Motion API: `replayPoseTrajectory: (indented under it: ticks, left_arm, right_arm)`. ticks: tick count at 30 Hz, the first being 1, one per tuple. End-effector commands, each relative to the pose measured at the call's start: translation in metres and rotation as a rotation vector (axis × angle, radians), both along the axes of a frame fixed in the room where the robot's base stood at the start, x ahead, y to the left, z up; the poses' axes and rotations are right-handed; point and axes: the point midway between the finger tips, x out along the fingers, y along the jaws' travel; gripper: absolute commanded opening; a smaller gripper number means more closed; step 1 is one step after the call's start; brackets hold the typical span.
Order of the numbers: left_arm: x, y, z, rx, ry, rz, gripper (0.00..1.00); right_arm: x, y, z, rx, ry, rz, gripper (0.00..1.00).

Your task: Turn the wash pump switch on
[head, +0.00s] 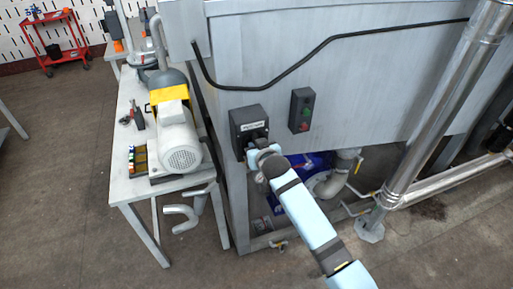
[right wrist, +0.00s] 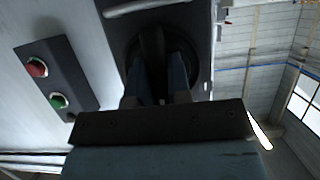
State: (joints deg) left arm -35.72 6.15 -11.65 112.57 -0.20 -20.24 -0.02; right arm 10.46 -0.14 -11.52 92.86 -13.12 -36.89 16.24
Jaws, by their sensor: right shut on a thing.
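The wash pump switch is a dark grey box (head: 248,122) with a pale label, mounted on the metal cabinet wall in the head view. In the right wrist view its round dark knob (right wrist: 152,42) faces me. My right gripper (right wrist: 158,78) is shut on the knob's raised handle, with one finger on each side. In the head view the right gripper (head: 258,152) reaches up to the lower part of the box and hides the knob. The knob's exact angle is hard to read in the shadow. My left gripper is in neither view.
A button box (head: 302,110) with red and green buttons hangs to the right of the switch. A work table (head: 122,180) with a pump motor (head: 178,140) stands at the left. A steel pipe (head: 440,110) and blue machinery (head: 290,195) are to the right and below.

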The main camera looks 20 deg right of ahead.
Motion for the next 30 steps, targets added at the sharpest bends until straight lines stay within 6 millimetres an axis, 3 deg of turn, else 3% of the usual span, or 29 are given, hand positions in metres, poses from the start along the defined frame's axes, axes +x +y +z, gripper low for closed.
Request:
replayPoseTrajectory:
  ticks: [15, 16, 19, 30]
  left_arm:
    - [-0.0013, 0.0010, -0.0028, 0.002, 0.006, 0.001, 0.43]
    - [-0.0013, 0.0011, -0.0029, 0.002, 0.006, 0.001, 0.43]
    - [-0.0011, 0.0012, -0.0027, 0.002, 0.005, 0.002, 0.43]
    - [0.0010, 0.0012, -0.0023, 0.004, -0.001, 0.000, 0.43]
  right_arm:
    - [-0.0001, -0.0001, -0.0005, -0.023, 0.000, 0.001, 0.00]
    - [-0.0001, -0.0001, -0.0005, -0.023, 0.000, 0.001, 0.21]
    - [-0.0001, -0.0001, -0.0005, -0.022, 0.000, 0.001, 0.43]
    - [-0.0054, 0.0000, 0.0008, -0.020, 0.000, 0.001, 0.44]
